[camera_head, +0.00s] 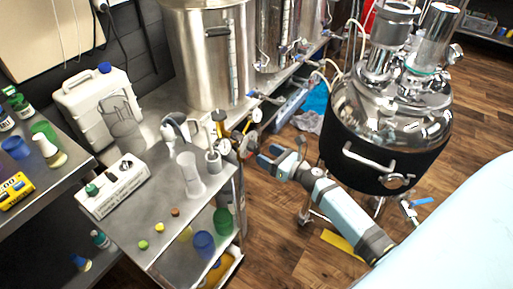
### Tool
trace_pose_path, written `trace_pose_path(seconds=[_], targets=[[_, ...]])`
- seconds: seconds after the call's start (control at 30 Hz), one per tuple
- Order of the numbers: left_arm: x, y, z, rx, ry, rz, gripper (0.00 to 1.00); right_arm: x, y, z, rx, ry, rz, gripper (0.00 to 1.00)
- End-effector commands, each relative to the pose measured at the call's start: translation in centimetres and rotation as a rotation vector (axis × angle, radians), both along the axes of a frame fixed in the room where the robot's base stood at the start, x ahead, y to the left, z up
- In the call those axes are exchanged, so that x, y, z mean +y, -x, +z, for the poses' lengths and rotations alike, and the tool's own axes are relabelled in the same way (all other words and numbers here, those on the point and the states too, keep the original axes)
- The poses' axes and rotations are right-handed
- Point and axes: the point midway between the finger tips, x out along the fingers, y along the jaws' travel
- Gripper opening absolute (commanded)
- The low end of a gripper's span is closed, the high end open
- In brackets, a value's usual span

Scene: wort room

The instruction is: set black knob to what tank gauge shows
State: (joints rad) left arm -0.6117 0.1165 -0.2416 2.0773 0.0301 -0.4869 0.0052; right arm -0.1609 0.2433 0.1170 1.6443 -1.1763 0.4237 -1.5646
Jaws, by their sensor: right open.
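A white box (113,187) sits on the steel bench, with a green knob (91,189) at its left end and small dark controls (124,166) towards its right end. I cannot tell whether one of these is the black knob, nor read a setting. A tall steel tank (203,60) stands behind the bench, with a vertical gauge strip (232,65) on its front; its reading is too small to tell. Small round dials (225,146) show near the bench's right edge, also unreadable. My right gripper (268,160) is open and empty, just right of these dials. My left gripper is out of view.
Clear cylinders (190,175), a white jerrycan (95,105) and small coloured caps (159,227) stand on the bench. A steel vessel with a black jacket (385,150) stands behind my right arm.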

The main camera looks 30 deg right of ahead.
Motion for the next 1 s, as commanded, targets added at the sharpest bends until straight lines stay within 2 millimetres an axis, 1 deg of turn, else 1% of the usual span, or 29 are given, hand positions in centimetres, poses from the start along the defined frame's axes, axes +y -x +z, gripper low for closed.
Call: trace_pose_path(seconds=[0.03,0.1,0.2,0.3,0.43,0.67,0.7,0.77,0.8,0.9,1.0], targets=[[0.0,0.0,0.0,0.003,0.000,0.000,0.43,0.3,-1.1,0.1,-0.002,-0.002,0.000,0.65],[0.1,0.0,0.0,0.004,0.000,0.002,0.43,0.8,-2.2,0.1,-0.001,-0.001,0.000,0.65],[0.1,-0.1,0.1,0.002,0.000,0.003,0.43,1.1,-3.5,0.0,0.000,-0.002,-0.001,0.65],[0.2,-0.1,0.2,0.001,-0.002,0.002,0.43,1.4,-4.3,0.0,0.000,-0.002,-0.001,0.65],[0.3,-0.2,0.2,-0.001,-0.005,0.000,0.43,1.6,-4.7,-0.1,0.002,-0.002,-0.001,0.65],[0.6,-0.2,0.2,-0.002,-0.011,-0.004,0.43,1.6,-4.8,-0.1,0.002,-0.002,-0.001,0.65],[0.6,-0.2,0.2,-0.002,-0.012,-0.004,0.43,1.6,-4.8,-0.1,0.002,-0.002,-0.001,0.60],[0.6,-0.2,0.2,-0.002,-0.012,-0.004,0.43,1.6,-4.7,-0.1,0.001,-0.002,-0.001,0.47],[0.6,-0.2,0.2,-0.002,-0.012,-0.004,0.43,1.6,-4.7,-0.1,0.001,-0.002,-0.001,0.37],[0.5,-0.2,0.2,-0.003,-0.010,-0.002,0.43,1.6,-4.8,-0.1,0.001,-0.002,-0.001,0.16],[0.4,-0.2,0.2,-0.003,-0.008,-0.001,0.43,1.6,-4.7,-0.1,0.001,-0.002,-0.001,0.16]])
